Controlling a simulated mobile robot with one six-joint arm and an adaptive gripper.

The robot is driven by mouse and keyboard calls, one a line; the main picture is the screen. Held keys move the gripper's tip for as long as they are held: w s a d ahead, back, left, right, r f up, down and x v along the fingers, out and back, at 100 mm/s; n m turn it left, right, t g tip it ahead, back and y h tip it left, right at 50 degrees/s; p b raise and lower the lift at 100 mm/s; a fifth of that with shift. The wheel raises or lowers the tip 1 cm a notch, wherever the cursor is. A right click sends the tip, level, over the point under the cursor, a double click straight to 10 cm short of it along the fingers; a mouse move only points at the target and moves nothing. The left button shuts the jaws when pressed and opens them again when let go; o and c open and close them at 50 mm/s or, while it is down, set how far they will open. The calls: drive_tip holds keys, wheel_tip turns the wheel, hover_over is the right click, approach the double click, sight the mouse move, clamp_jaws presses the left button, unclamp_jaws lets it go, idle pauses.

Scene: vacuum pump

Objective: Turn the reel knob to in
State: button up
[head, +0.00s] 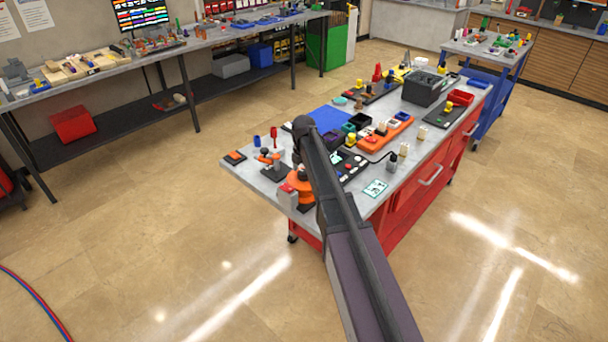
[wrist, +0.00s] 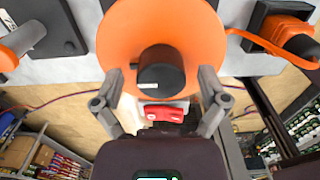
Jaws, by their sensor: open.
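The reel is a large orange disc (wrist: 125,45) in the wrist view. A round black knob (wrist: 160,75) with a small pale mark sits at its middle. My gripper (wrist: 161,80) is open, one finger on each side of the knob, with a visible gap on both sides. The fingertips overlap the lower part of the disc in the picture; I cannot tell whether they touch it. In the head view an orange round body (head: 300,184), seemingly the reel, stands at the bench's near left corner. My gripper's fingers cannot be made out there.
A red-topped block (wrist: 161,113) lies just below the knob. An orange plug (wrist: 303,45) on a black base is at right, and an orange-handled part (wrist: 20,40) at left. The grey bench top (head: 395,185) holds many small items farther back. Floor around it is clear.

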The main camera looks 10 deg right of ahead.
drive_tip(key=c, duration=1.1)
drive_tip(key=shift+d, duration=0.1)
drive_tip(key=shift+c, duration=0.2)
